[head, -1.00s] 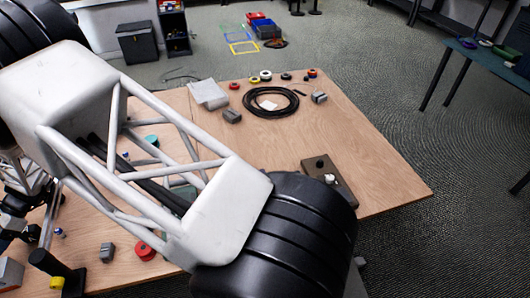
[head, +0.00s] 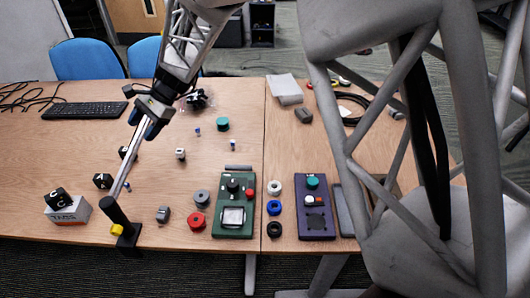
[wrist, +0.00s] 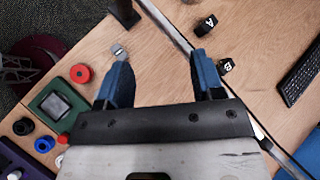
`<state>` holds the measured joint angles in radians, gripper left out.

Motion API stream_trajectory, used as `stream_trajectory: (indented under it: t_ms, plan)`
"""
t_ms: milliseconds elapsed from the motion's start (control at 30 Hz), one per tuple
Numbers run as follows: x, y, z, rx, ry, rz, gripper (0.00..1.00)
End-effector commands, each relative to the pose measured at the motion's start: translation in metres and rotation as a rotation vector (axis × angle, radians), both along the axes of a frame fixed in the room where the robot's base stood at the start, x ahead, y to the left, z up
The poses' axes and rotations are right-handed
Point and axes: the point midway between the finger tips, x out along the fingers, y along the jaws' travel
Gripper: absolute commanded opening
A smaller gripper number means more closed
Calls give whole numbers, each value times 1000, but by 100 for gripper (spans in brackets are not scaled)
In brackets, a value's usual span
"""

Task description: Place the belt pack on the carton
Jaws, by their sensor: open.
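Two more black lettered blocks lie behind, one marked A (head: 102,181) and one partly hidden (head: 126,153). The wrist view shows blocks A (wrist: 206,25) and B (wrist: 226,65). I cannot tell which object is the belt pack. My gripper (head: 144,121) is above the table with its blue fingers apart. In the wrist view it is open (wrist: 160,82), with nothing between the fingers.
A silver rod (head: 129,160) slants from a black stand (head: 122,229) up towards my gripper. A small grey block (head: 163,214), a red ring (head: 196,222), a green device (head: 234,205) and a purple device (head: 314,205) lie right of it. A keyboard (head: 86,114) lies at the back left.

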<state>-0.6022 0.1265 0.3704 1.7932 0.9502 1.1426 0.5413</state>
Motion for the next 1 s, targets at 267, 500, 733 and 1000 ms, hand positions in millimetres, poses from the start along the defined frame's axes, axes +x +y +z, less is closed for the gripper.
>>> stream_trajectory:
  t_ms: [267,500,733,1000]
  plan:
    - [-6,-108,46,-40,-183,39,62]
    - [-24,-196,74,-95,-329,78,62]
    - [-52,-275,93,-163,-461,121,62]
    - [-95,-360,107,-259,-603,180,62]
